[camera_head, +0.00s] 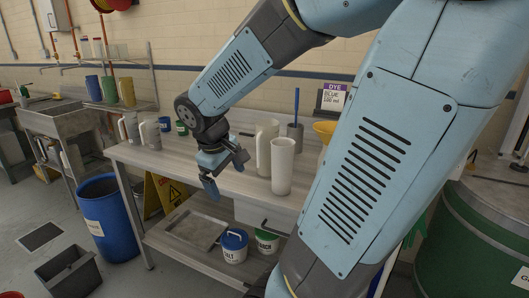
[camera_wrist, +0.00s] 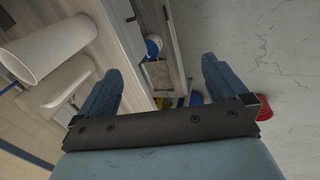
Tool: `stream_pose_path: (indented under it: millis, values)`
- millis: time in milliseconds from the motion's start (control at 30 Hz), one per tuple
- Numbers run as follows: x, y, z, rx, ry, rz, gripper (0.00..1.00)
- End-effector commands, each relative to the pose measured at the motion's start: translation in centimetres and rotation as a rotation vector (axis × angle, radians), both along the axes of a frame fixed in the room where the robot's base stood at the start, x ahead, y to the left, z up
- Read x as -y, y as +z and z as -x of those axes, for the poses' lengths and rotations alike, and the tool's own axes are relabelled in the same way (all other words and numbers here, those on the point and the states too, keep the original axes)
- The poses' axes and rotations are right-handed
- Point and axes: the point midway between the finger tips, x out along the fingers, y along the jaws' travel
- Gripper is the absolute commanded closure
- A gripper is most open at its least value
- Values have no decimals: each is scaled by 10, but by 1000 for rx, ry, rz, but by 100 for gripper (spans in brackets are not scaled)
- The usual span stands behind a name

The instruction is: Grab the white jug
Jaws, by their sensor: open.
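A white jug (camera_head: 266,146) stands upright on the grey bench, a handle on its left side. A tall white cylindrical vessel (camera_head: 283,168) stands in front of it and partly hides it. My gripper (camera_head: 226,174) is open and empty, left of both, over the bench's front edge and apart from them. In the wrist view my gripper's fingers (camera_wrist: 160,72) are spread with nothing between them. The tall white vessel (camera_wrist: 48,45) lies at the upper left there, with the white jug (camera_wrist: 66,84) just below it, both outside the fingers.
Two grey jugs (camera_head: 150,133) and small blue and green cups stand at the bench's left. A blue barrel (camera_head: 110,219) stands left.

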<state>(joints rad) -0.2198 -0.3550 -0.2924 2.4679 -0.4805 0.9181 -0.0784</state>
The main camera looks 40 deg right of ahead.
Motion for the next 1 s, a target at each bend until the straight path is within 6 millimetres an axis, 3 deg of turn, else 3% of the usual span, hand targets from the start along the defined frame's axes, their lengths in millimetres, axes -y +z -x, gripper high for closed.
stream_pose_path:
  millis: [200, 500, 733, 1000]
  values:
    - [39, -36, -23, -187, 125, 187, 0]
    - [88, -67, -52, -441, 320, 464, 0]
    - [118, -75, -78, -639, 485, 694, 0]
    - [139, -66, -115, -878, 683, 979, 0]
